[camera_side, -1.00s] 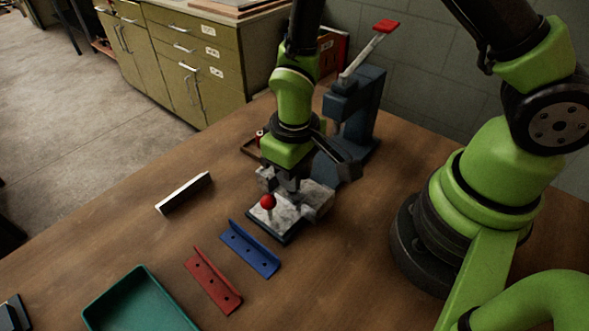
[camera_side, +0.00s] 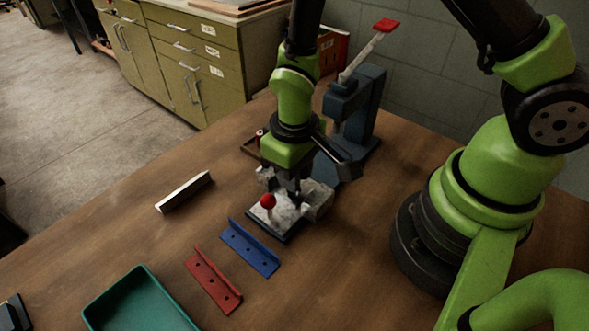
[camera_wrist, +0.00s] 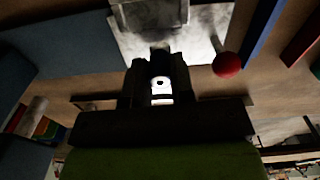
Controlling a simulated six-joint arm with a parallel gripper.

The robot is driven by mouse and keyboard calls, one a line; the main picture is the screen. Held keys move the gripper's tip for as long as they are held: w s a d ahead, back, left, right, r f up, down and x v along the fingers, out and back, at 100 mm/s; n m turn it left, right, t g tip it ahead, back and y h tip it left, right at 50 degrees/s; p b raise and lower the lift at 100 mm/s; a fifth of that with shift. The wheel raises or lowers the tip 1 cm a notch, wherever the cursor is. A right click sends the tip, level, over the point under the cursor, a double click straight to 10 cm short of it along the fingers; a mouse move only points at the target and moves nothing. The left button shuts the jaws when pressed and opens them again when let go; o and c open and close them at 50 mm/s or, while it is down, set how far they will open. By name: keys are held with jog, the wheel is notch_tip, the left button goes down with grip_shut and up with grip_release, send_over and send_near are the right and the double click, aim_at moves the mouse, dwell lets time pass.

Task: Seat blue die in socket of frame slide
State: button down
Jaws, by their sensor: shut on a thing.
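My gripper (camera_side: 292,193) points down over the metal fixture (camera_side: 287,229), a grey frame on a dark base plate with a red ball knob (camera_side: 268,201). In the wrist view my gripper (camera_wrist: 160,75) is shut on a small part, the die (camera_wrist: 161,86), whose near face is bright with a dark round mark. The far end of the die is dark, and its blue colour is not clear. The fixture (camera_wrist: 195,48) and the red knob (camera_wrist: 227,65) lie just beyond the fingertips. The socket is hidden, and I cannot tell whether the die touches it.
A blue angle strip (camera_side: 250,249) and a red one (camera_side: 212,281) lie in front of the fixture. A pale bar (camera_side: 184,192) lies to the left, a green tray (camera_side: 137,302) at the front. A dark press with a red-ended lever (camera_side: 355,110) stands close behind my gripper.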

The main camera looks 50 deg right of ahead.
jog(key=shift+f, duration=1.05)
jog(key=c, duration=0.9)
grip_release()
notch_tip(320, 180, up, 10)
jog(key=shift+r, duration=0.2)
jog(key=s+d+r+m+t+y, duration=0.1)
jog(key=s+d+r+m+t, duration=0.1)
jog(key=s+r, duration=0.3)
jog(key=s+d+r+m+t+y, duration=0.1)
jog(key=s+r+t, duration=0.4)
jog(key=r, duration=0.8)
jog(key=shift+s+d+m, duration=0.3)
jog(key=shift+d+m, duration=0.6)
jog(key=shift+d, duration=0.25)
